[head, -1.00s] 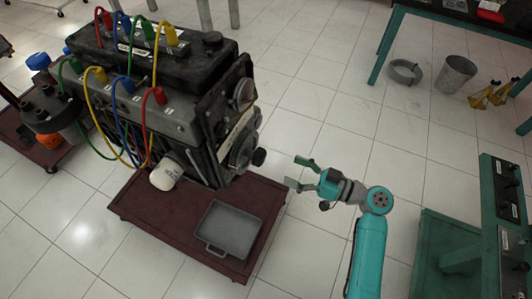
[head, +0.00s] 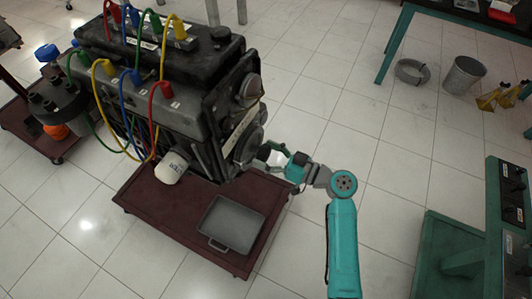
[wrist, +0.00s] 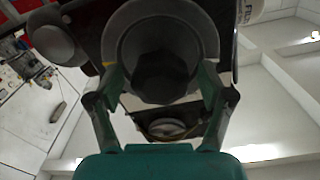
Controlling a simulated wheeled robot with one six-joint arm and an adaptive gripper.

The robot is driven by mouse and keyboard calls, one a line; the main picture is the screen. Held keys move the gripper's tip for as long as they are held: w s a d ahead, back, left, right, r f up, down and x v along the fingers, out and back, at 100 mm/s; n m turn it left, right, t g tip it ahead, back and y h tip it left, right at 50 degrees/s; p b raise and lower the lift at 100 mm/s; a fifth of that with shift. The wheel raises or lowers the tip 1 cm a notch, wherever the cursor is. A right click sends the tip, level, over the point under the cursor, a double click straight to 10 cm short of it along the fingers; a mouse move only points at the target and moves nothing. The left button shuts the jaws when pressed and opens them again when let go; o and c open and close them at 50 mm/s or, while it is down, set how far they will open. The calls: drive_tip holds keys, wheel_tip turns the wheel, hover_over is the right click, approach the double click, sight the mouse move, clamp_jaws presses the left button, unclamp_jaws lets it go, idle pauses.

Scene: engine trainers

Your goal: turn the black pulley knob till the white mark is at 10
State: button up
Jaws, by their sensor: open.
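The black pulley knob (wrist: 162,75) sits at the centre of the round pulley (wrist: 112,45) on the engine's front face. In the head view the pulley (head: 247,147) faces right, and my gripper hides most of the knob. My gripper (wrist: 160,95) is open, with one finger on each side of the knob in the wrist view. I cannot tell whether the fingers touch it. In the head view my gripper (head: 268,152) is right in front of the pulley. I cannot make out the white mark or the number 10.
The engine (head: 190,110) stands on a dark red cart (head: 150,205) with a grey tray (head: 232,222) on it. A white oil filter (head: 172,168) sticks out below the engine. Coloured cables loop over its side. The floor to the right is clear up to a green stand (head: 440,255).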

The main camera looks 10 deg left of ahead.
drive_tip(key=shift+c, duration=0.3)
drive_tip(key=c, duration=1.1)
drive_tip(key=shift+m, duration=0.3)
drive_tip(key=m, duration=1.2)
drive_tip(key=shift+m, duration=0.3)
drive_tip(key=o, duration=1.2)
drive_tip(key=shift+c, duration=0.2)
